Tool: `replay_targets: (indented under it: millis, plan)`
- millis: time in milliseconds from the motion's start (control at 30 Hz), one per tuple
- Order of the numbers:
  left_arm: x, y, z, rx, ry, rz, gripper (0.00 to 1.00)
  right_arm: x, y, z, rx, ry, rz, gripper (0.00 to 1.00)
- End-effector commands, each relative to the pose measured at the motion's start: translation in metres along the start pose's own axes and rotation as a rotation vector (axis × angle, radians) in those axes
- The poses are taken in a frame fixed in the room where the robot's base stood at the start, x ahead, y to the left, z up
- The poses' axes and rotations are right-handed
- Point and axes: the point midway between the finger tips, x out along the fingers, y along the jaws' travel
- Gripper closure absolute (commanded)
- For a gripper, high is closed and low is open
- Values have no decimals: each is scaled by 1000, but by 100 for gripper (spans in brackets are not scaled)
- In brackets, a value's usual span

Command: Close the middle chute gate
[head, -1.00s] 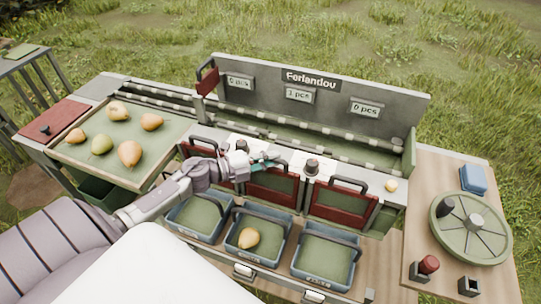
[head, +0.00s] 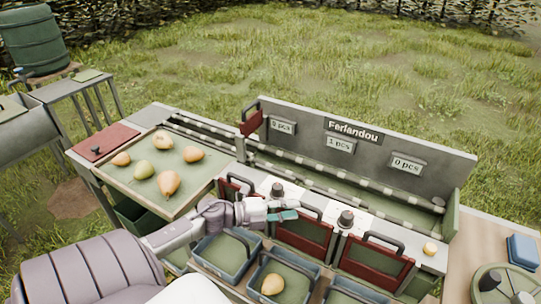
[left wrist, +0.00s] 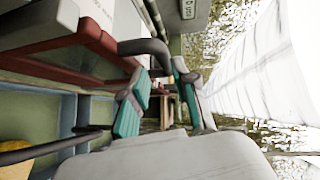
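The middle chute gate (head: 303,240) is a red-framed panel with a dark arched handle (head: 309,211) on top, between two similar gates. My left gripper (head: 287,208) is at the left side of this handle in the head view. In the left wrist view, the teal-padded fingers of my left gripper (left wrist: 162,110) are apart, with nothing held between them. A red gate frame (left wrist: 72,45) and a dark handle (left wrist: 146,48) show just ahead, with the handle's bent end near the gap between the fingers. Contact is unclear. My right gripper is out of view.
Left gate (head: 229,190) is partly hidden by my arm; right gate (head: 375,265) stands beside the middle one. Blue bins sit below, the middle holding a pear (head: 272,285). Dark knobs (head: 346,219) stand on the ledge. A pear tray (head: 190,182) is at left.

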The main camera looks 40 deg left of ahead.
Motion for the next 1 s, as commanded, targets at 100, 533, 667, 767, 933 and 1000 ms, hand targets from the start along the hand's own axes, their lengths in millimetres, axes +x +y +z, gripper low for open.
replay_targets:
  millis: [100, 533, 667, 767, 933, 1000]
  plan:
    - [-28, 2, 0, -3, -1, 5, 73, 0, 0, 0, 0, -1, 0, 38]
    - [-72, 0, 0, -1, 0, -1, 73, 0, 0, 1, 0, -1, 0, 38]
    - [-72, 0, 0, 0, 0, -1, 73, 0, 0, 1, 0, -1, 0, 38]
    - [-72, 0, 0, -1, 0, -1, 73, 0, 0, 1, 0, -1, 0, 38]
    - [-72, 0, 0, -1, 0, -1, 73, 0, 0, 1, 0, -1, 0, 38]
    - [-72, 0, 0, -1, 0, -1, 73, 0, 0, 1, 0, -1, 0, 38]
